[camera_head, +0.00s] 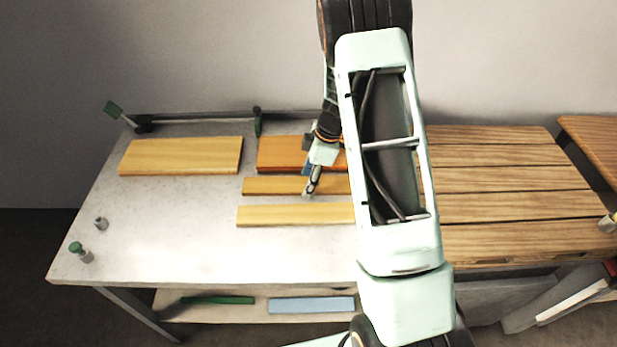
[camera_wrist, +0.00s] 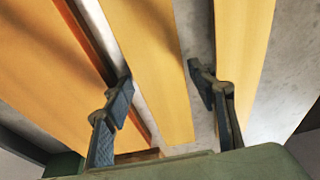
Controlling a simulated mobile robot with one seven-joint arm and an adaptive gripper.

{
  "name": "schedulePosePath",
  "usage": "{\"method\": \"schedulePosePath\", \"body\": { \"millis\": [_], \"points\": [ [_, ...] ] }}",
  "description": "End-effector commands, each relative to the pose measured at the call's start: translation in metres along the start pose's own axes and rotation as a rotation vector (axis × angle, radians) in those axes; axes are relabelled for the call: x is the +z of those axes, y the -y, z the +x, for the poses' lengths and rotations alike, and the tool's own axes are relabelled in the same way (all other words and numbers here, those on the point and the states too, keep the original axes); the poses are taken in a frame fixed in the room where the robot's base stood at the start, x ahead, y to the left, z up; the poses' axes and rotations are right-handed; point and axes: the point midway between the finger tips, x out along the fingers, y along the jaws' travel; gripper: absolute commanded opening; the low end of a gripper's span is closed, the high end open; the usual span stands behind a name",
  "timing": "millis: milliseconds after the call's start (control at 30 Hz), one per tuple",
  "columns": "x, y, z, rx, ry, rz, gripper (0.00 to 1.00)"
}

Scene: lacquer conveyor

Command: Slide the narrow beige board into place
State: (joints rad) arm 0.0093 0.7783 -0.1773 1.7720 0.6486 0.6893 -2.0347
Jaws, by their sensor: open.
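Two narrow boards lie parallel on the grey bench. The front one (camera_head: 290,215) is pale beige; the one behind it (camera_head: 265,186) is a darker golden yellow. My gripper (camera_head: 309,190) points down over the golden board, partly covering it. In the wrist view my gripper (camera_wrist: 158,78) is open, with one finger on each side of a narrow yellow board (camera_wrist: 150,50); whether the fingers touch it I cannot tell. Another narrow board (camera_wrist: 243,45) shows beyond the right finger. My arm hides the right ends of the boards in the head view.
A wide orange board (camera_head: 280,150) lies behind the narrow ones, close to the golden one. A wide yellow board (camera_head: 182,156) is at the left. Metal pegs (camera_head: 101,223) stand at the front left. The bench's (camera_head: 170,245) front is clear. A wooden slatted surface (camera_head: 500,205) adjoins at right.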

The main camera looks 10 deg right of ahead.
Motion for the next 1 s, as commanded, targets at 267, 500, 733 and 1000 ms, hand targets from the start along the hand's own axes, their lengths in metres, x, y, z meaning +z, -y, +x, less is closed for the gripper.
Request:
{"method": "schedulePosePath", "body": {
  "millis": [267, 500, 733, 1000],
  "points": [
    [0.000, 0.000, 0.000, 0.000, 0.000, 0.000, 0.26],
    [0.001, -0.001, -0.001, 0.001, -0.001, 0.000, 0.11],
    [0.017, -0.001, -0.003, 0.001, -0.001, 0.000, 0.11],
    [0.038, -0.001, -0.010, 0.001, -0.001, -0.002, 0.11]
  ]
}}
